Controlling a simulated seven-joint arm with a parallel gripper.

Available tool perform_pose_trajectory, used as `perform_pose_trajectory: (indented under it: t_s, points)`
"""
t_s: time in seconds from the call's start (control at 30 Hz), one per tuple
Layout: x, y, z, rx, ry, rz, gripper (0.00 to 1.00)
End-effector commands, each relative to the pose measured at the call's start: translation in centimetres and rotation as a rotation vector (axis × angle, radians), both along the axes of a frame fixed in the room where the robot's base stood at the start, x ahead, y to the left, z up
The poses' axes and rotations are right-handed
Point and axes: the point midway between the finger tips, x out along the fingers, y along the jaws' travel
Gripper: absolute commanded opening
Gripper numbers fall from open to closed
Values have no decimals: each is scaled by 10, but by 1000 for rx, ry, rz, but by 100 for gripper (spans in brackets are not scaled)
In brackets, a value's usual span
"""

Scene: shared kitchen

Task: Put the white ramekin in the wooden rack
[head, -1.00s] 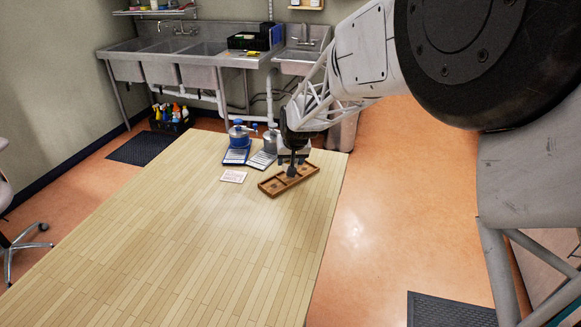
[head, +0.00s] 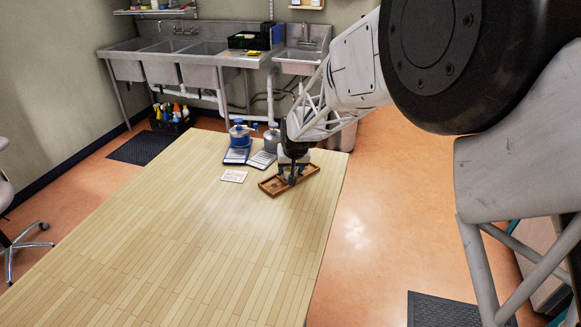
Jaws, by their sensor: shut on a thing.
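The wooden rack (head: 309,178) is a low, long brown tray with compartments, near the far right edge of the wooden table. My gripper (head: 291,182) points down at the middle of the rack, with its fingertips low, at or just inside the rack in the head view. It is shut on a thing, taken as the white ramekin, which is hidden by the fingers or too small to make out. I cannot tell whether it touches the rack's floor.
The near part of the table (head: 190,240) is clear. Sinks (head: 205,60) line the back wall.

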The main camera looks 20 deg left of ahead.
Motion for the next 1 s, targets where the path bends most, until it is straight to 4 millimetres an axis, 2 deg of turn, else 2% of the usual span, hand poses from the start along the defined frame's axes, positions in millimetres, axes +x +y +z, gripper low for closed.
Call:
perform_pose_trajectory:
  t_s: [0.37, 0.4, 0.53, 1.0]
  points:
    - [0, 0, -4, 0, 0, 0, 31]
    - [0, 0, -3, 0, 0, 0, 65]
    - [0, 0, -3, 0, 0, 0, 84]
    - [-1, -1, 3, 0, 0, -1, 84]
